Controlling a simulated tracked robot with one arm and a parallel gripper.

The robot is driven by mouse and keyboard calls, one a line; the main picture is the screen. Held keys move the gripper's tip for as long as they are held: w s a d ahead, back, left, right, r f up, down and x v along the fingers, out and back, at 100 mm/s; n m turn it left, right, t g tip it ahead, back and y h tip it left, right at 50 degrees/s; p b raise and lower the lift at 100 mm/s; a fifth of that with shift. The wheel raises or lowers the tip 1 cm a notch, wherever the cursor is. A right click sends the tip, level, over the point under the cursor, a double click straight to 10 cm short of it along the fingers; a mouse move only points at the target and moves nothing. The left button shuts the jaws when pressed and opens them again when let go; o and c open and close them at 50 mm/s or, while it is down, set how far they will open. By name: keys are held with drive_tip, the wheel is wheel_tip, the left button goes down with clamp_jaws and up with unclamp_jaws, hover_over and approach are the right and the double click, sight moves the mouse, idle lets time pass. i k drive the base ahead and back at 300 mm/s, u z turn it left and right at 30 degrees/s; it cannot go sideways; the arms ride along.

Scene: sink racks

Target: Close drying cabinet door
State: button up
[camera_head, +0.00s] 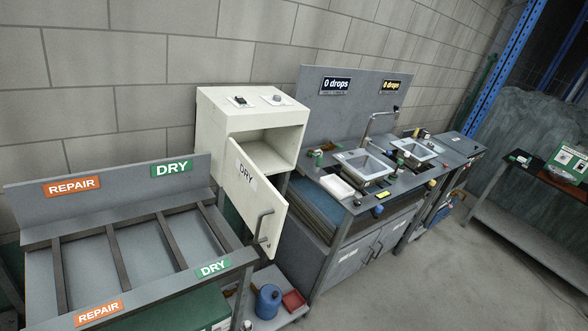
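The drying cabinet (213,112) is a cream-white box standing against the block wall, left of the sinks. Its door (246,207) is marked "DRY" and stands ajar, swung out toward the camera, with the inner space partly visible above and right of it. A grey bar handle (262,226) is on the door's free right edge. A dark switch and a grey knob sit on the cabinet's sloped top panel. The inside looks empty where it shows. My gripper does not show in this view.
A grey rack (110,196) with "REPAIR" and "DRY" labels stands at left, close to the door. A sink bench (340,231) with two basins is at right. A blue canister (268,302) and red tray (293,301) sit low below the door. Floor is clear at lower right.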

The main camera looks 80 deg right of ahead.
sight(261, 206)
drive_tip(key=z, duration=1.9)
drive_tip(key=k, duration=0.5)
drive_tip(key=u, duration=0.05)
drive_tip(key=i, duration=1.15)
drive_tip(key=u, duration=0.55)
